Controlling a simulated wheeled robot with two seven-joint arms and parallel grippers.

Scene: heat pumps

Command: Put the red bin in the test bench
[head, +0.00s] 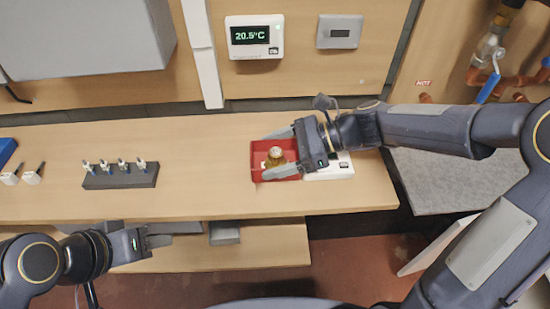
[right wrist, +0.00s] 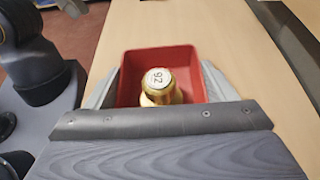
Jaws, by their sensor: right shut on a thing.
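The red bin (head: 258,158) is on the wooden worktop (head: 220,191), below the wall display. My right gripper (head: 276,153) is shut on the bin, with one finger along each of two opposite sides. Whether the bin touches the worktop or hangs just above it I cannot tell. My left gripper (head: 172,234) is in front of the worktop's front edge, away from the bin. I cannot make out which thing is the test bench.
A white device (head: 341,166) sits right of the bin, partly behind my right gripper. A dark rack (head: 120,178) with several small fittings stands at the left. The worktop between rack and bin is clear. A lower shelf (head: 270,246) holds a grey block (head: 224,233).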

